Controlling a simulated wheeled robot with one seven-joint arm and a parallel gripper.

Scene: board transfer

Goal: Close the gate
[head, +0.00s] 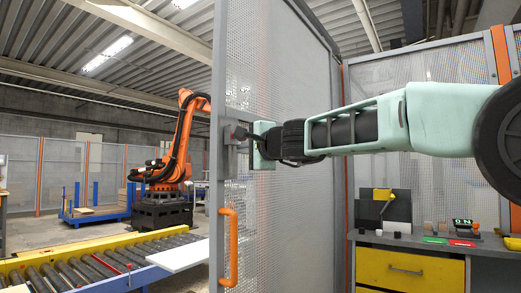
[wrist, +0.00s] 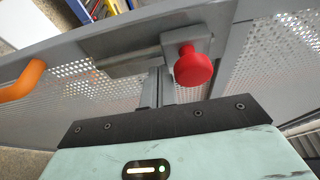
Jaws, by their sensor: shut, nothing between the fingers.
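The gate (head: 285,95), a grey-framed mesh panel, stands swung open in the middle of the head view. Its free edge is at the left, with open room beyond. An orange handle (head: 228,247) is low on that edge and shows at the left of the wrist view (wrist: 22,80). A grey latch (head: 229,150) sits above the handle. In the wrist view, the latch (wrist: 125,48) has a red knob (wrist: 193,66). My gripper (wrist: 157,88) is shut and empty, its fingertips at the latch just left of the knob. I cannot tell whether they touch it.
A roller conveyor (head: 95,265) with a white board (head: 180,256) lies left of the gate. An orange robot arm (head: 180,140) stands behind. At the right is a bench with a yellow drawer (head: 410,270) and a control box (head: 463,228).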

